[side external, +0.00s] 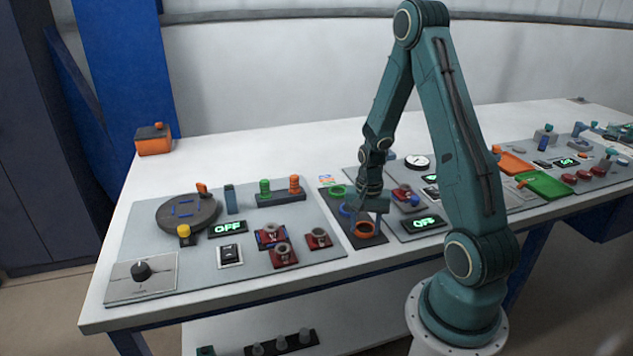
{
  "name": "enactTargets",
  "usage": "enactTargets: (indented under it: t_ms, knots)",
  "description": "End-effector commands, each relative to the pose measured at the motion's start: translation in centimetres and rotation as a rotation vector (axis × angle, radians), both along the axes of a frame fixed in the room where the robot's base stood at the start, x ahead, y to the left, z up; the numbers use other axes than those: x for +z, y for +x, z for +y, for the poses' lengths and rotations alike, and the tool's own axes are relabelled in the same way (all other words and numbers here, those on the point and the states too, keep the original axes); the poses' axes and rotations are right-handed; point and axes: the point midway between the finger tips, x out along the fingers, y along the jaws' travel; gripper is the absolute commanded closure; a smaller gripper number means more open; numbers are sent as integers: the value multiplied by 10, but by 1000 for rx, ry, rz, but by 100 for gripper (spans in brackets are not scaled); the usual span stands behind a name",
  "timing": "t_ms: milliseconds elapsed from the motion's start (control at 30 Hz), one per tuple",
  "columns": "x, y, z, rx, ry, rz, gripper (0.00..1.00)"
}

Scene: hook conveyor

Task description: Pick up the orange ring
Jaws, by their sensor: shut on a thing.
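The orange ring (365,229) is at the front end of a dark narrow panel (371,243) on the white table. My gripper (375,215) is directly at it, pointing down, with its fingers at the ring's upper right edge. The jaws are shut on the orange ring. The ring looks at or very near the panel surface; I cannot tell whether it is clear of it. A blue ring (346,210) is just behind and left, partly hidden by my gripper. A green ring (338,190) lies farther back on the same panel.
A left panel holds a dark round turntable (188,213), a green OFF display (228,227), red switch blocks (283,255) and a black knob (141,270). Right of the rings stand another display (425,223), an orange tray (514,163) and a green tray (545,184).

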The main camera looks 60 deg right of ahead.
Motion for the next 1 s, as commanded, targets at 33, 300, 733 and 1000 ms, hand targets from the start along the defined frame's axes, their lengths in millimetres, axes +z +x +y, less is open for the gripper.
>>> enactTargets:
  t_ms: [33, 300, 733, 1000]
  knots:
    - [2, 0, 0, 0, -1, -1, 77]
    - [21, 1, -1, 0, -2, -3, 77]
    - [92, 1, -1, 0, -6, -6, 77]
    - [148, 1, -1, 0, -5, -5, 77]
